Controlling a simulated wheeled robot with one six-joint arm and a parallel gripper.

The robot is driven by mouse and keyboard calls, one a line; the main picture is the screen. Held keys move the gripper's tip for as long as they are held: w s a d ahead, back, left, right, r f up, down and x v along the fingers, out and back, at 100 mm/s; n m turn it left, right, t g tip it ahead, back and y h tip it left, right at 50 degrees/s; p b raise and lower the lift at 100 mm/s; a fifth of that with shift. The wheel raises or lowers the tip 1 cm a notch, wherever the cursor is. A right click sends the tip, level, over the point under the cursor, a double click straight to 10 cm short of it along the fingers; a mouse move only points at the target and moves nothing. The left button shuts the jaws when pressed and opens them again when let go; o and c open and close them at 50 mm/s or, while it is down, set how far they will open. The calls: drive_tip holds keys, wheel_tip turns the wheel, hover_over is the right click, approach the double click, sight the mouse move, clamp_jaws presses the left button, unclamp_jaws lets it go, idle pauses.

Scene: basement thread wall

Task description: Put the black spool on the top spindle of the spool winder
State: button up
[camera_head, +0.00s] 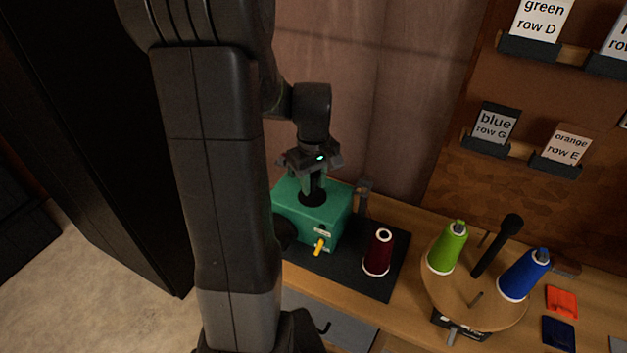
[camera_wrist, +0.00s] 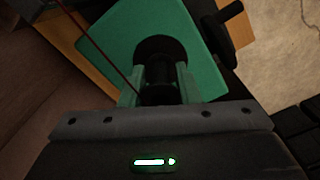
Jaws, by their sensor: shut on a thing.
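The spool winder (camera_head: 334,212) is a green box on a dark mat, with a yellow lever on its front. My gripper (camera_head: 316,182) is right over its top, pointing down. It is shut on the black spool (camera_head: 312,197), whose dark base shows at the top face of the box. In the wrist view the black spool (camera_wrist: 160,50) stands between the two green fingers, over the green winder top (camera_wrist: 205,45). The top spindle is hidden by the spool and fingers. I cannot tell whether the base touches the box.
A dark red spool (camera_head: 378,251) stands on the mat right of the winder. A round wooden stand (camera_head: 470,300) holds a green spool (camera_head: 447,247) and a blue spool (camera_head: 524,274), with a tall black post. Labelled shelves (camera_head: 545,45) hang on the wall at right.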

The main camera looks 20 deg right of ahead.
drive_tip(key=shift+f, duration=0.2)
drive_tip(key=shift+f, duration=0.15)
drive_tip(key=o, duration=1)
wheel_tip(320, 180, up, 14)
